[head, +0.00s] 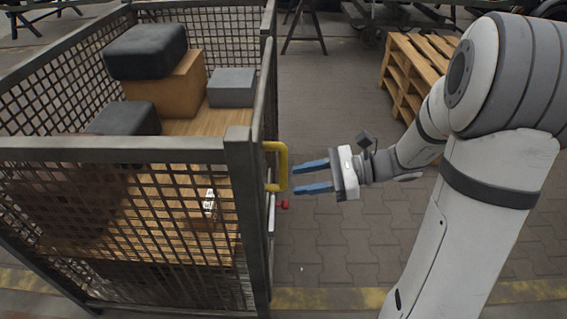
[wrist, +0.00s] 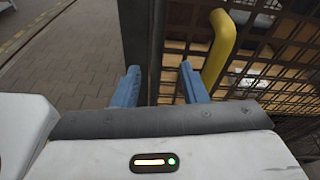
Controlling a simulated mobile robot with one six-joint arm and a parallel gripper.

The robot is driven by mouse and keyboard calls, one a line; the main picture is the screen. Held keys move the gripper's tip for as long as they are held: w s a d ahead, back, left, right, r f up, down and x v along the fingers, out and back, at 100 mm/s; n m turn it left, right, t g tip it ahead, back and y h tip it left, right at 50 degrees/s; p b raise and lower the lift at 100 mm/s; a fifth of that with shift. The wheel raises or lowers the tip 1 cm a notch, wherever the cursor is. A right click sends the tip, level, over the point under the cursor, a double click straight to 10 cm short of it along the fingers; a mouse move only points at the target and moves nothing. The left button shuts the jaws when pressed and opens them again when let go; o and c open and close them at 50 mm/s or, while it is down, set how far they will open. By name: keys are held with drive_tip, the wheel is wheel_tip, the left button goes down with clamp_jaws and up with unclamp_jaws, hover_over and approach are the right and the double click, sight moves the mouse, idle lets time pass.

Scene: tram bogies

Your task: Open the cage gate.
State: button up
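The cage (head: 125,150) is a dark metal frame with mesh sides, at the left of the head view. A yellow handle (head: 283,166) sticks out from its right side, where the gate seems to be, seen nearly edge-on. A small red knob (head: 284,204) is below the handle. My gripper (head: 296,178) is open and empty, its blue fingers pointing left, just right of the handle. In the wrist view the open fingers (wrist: 160,68) have a dark upright post between or beyond them. The yellow handle (wrist: 220,50) is right of both fingers, not between them. The gate looks closed.
Inside the cage are dark cushion-like blocks (head: 146,50), a cardboard box (head: 168,88) and a grey box (head: 232,87). Wooden pallets (head: 405,75) stand at the back right. The paved floor (head: 335,110) right of the cage is clear.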

sight(283, 166)
drive_tip(key=w+d+f+m+t+y+b, duration=0.2)
drive_tip(key=w+f+m+t, duration=0.15)
drive_tip(key=w, duration=0.25)
drive_tip(key=shift+m, duration=0.35)
drive_tip(key=x, duration=0.4)
drive_tip(key=r+b+x, duration=0.1)
drive_tip(key=x, duration=0.2)
drive_tip(key=shift+s+a+f, duration=0.1)
drive_tip(key=shift+s, duration=0.1)
drive_tip(key=shift+c, duration=0.5)
clamp_jaws()
